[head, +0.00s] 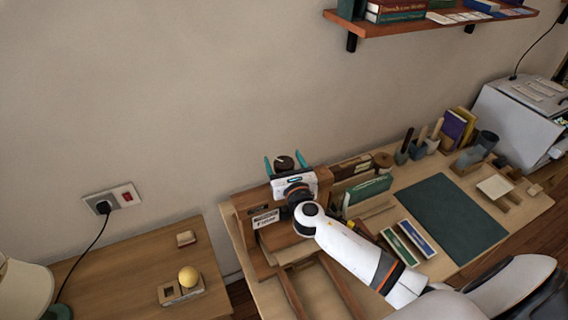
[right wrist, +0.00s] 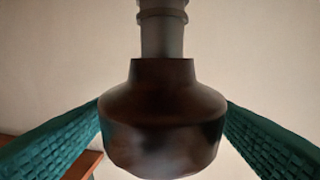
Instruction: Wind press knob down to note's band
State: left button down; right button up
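The wooden press (head: 240,222) stands at the left end of the desk, against the wall. Its dark brown round knob (head: 284,162) is on top. In the right wrist view the knob (right wrist: 163,125) fills the middle, with a grey shaft (right wrist: 162,38) at the top of the picture. I cannot make out the band. My left gripper is not in view.
Books (head: 368,188), tool cups (head: 402,157) and a dark green mat (head: 452,218) are to the right on the desk. A shelf (head: 430,27) with books hangs above right. A grey-white machine (head: 520,115) stands at far right. Wall space above the press is clear.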

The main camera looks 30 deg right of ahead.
jog(key=shift+s+f, duration=0.1)
jog(key=shift+f, duration=0.15)
jog(key=shift+s+a+f, duration=0.1)
jog(key=shift+s, duration=0.2)
jog(key=s+a+b, duration=0.2)
jog(key=s, duration=0.9)
jog(key=shift+r+b, duration=0.2)
jog(key=shift+b, duration=0.15)
jog(key=shift+a, duration=0.1)
